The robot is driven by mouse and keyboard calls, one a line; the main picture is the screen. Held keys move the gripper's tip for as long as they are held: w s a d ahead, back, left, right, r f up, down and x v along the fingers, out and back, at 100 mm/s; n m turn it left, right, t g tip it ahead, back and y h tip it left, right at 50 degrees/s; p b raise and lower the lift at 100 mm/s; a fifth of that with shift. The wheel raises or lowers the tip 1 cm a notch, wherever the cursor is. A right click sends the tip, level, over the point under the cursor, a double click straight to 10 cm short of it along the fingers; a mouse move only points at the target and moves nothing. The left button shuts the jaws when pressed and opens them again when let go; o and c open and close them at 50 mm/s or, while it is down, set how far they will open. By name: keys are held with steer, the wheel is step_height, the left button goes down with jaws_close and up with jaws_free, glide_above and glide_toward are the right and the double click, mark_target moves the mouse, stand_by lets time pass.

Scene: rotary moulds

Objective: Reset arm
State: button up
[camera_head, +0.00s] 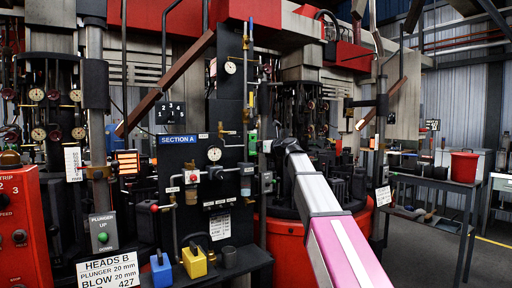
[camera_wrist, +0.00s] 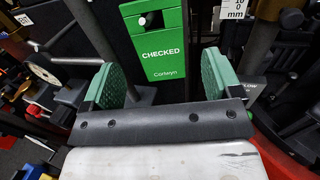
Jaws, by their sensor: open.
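My gripper (camera_wrist: 163,84) shows in the wrist view with its two green-padded fingers spread wide apart. It is open, and nothing is held between the pads. A green tag (camera_wrist: 162,50) marked "CHECKED" hangs on dark machinery just beyond the fingers. In the head view my arm (camera_head: 322,205), white and pink, reaches from the bottom right up toward the machine's middle. Its dark far end is by the Section A panel (camera_head: 190,172), and the fingers cannot be made out there.
A red tub (camera_head: 277,237) stands behind my arm. A low shelf carries a yellow block (camera_head: 194,264) and a blue block (camera_head: 161,271). A red control box (camera_head: 22,230) is at left. A table (camera_head: 428,181) with a red bucket (camera_head: 463,167) stands at right, with open floor beyond.

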steer(key=v, duration=0.8)
steer(key=s+d+f+n+g+h, duration=0.2)
steer(key=f+n, duration=0.2)
steer(key=f, duration=0.8)
steer(key=s+d+f+n+g+h, duration=0.15)
steer(key=f+n, duration=0.25)
steer(key=f, duration=0.8)
steer(key=s+d+f+n+g+h, duration=0.2)
steer(key=s+f+n+h, duration=0.15)
steer(key=f, duration=0.85)
steer(key=s+d+f+n+g+h, duration=0.2)
steer(key=s+d+f+n, duration=0.1)
steer(key=s+f+n, duration=0.2)
steer(key=s+d+f+n+g+h, duration=0.2)
steer(key=s+d+f+n, duration=0.2)
steer(key=s+f, duration=0.5)
steer(key=s+d+f+n+g+h, duration=0.2)
steer(key=s+f+n, duration=0.3)
steer(key=f, duration=0.9)
steer(key=s+d, duration=0.1)
steer(key=s, duration=0.2)
steer(key=shift+d+n+h, duration=0.3)
steer(key=shift+d+n, duration=0.05)
steer(key=shift+d, duration=0.05)
